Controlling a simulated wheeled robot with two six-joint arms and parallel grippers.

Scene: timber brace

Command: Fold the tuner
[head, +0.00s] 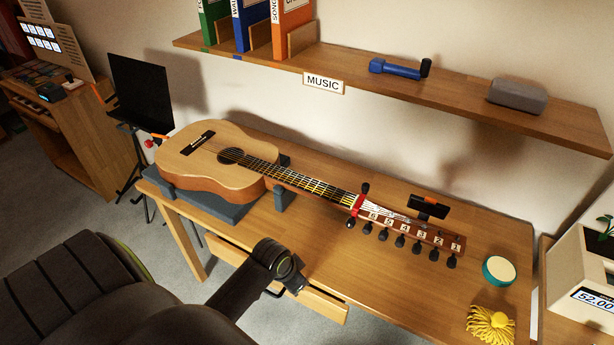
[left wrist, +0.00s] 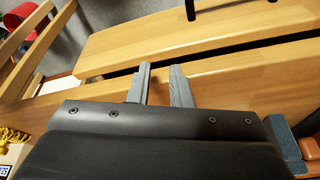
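The tuner (head: 430,208), a small black device with an orange part, is on the far side of the headstock (head: 410,232). Its dark panel stands up above the wood; its hinge is too small to make out. The acoustic guitar (head: 215,165) lies on its back on the table, its neck pointing right. My left gripper (head: 298,287) is low at the table's front edge, well apart from the tuner. In the left wrist view its two grey fingers (left wrist: 160,85) are apart with nothing between them. My right gripper is in neither view.
A grey cradle (head: 210,203) and neck rest (head: 284,195) support the guitar. A drawer (head: 325,303) sits below the table's front edge. A teal-sided round tin (head: 498,270) and yellow tassel (head: 490,323) lie at right. A shelf (head: 450,88) overhangs the back.

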